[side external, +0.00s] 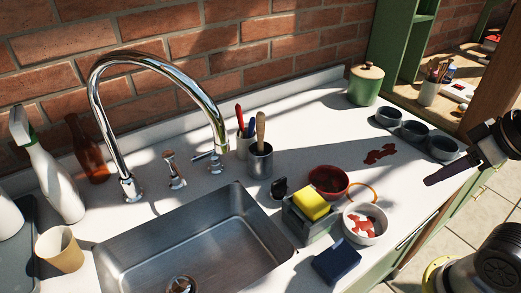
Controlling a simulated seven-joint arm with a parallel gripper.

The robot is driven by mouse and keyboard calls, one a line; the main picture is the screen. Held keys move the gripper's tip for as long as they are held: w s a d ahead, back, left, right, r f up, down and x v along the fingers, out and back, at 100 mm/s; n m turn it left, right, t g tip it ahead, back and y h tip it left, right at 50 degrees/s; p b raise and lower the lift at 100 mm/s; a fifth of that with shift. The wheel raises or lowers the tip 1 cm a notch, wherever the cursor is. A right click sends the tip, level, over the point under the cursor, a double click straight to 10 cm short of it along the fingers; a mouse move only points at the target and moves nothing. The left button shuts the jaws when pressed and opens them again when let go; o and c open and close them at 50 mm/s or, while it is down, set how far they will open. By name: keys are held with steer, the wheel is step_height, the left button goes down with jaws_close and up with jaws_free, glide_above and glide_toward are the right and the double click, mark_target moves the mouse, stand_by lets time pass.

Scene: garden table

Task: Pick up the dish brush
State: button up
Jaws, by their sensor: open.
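A wooden handle (260,128) stands upright in a grey metal cup (259,161) behind the sink's right corner. It may be the dish brush, but its lower end is hidden in the cup. A small black object (279,188) stands in front of the cup; I cannot tell what it is. My gripper (432,181) comes in from the right edge, above the counter's front edge. It is open and empty, well to the right of the cup.
A sponge holder (306,226) with a yellow sponge (311,204), a red bowl (328,181), a stained white bowl (366,232) and a blue sponge (337,260) crowd the sink's right side. The tall faucet (152,58) arches left of the cup. Counter right of the cup is mostly clear.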

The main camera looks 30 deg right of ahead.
steer(key=w+r+m, duration=0.5)
steer(key=r+m, duration=0.3)
steer(key=r, duration=0.6)
steer(key=w+a+r+m+g, duration=0.2)
steer(key=w+a+r+m, duration=0.25)
steer(key=w+r, duration=0.45)
steer(key=m+g, duration=0.2)
steer(key=g, duration=0.1)
glide_above(261, 113)
step_height(261, 113, down, 12)
step_height(261, 113, down, 13)
steer(key=shift+w+f, duration=0.1)
steer(key=shift+f, duration=0.05)
